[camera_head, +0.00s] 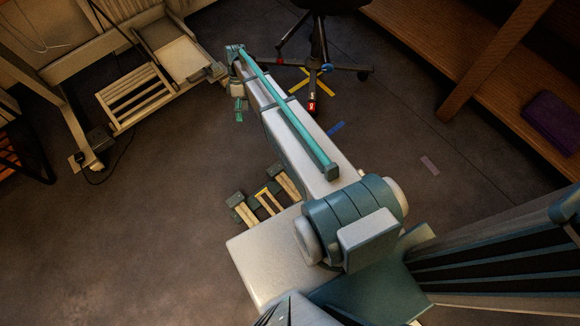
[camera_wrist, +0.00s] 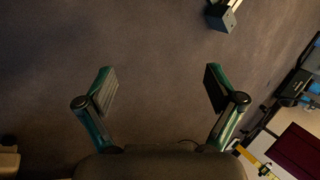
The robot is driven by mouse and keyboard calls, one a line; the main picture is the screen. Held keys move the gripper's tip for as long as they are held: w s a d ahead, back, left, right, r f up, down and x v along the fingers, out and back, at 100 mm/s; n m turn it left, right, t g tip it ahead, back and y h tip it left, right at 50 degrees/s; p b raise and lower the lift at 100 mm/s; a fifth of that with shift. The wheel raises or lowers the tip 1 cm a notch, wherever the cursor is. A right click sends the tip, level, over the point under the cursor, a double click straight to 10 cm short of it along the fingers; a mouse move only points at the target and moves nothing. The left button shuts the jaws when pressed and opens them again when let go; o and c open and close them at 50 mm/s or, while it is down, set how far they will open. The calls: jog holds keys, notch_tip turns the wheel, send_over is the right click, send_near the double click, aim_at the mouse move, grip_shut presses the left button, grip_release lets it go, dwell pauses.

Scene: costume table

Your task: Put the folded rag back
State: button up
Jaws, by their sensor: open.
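A flat purple item (camera_head: 552,122), possibly the folded rag, lies on the wooden shelf at the right in the head view. I cannot make out folds in it. In the wrist view a flat dark red item (camera_wrist: 300,150) lies on a pale surface at the lower right, cut off by the frame; I cannot tell whether it is cloth. My gripper (camera_wrist: 158,84) is open and empty, its two fingers wide apart over bare floor. In the head view my gripper (camera_head: 239,108) hangs at the far end of my arm, well left of the shelf.
A pale frame with a slatted rack (camera_head: 133,95) stands at the upper left. An office chair base (camera_head: 318,68) is at the top middle. The wooden shelf unit (camera_head: 480,90) bounds the right. A cable (camera_head: 112,165) lies near the left frame. Open floor (camera_head: 150,225) spreads at left.

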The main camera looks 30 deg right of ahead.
jog(key=s+r+m+g+h, duration=0.1)
jog(key=s+r+m+g, duration=0.1)
jog(key=s, duration=1)
jog(key=s+r+m+g+h, duration=0.1)
jog(key=s+m, duration=0.4)
jog(key=s, duration=0.7)
jog(key=s+r+m+g+h, duration=0.1)
jog(key=s+r+m, duration=0.3)
jog(key=s, duration=0.9)
jog(key=shift+d+g, duration=0.15)
jog(key=shift+g, duration=0.75)
jog(key=shift+s, duration=0.1)
jog(key=s+r+t+p, duration=0.2)
jog(key=r+p, duration=0.6)
jog(key=p, duration=0.9)
jog(key=s+r+t+p, duration=0.2)
jog(key=r+p, duration=0.6)
jog(key=p, duration=0.8)
jog(key=shift+a+t+p, duration=0.2)
jog(key=shift+t+p, duration=0.15)
jog(key=shift+t, duration=0.05)
jog(key=shift+s+f, duration=0.1)
jog(key=shift+c, duration=0.2)
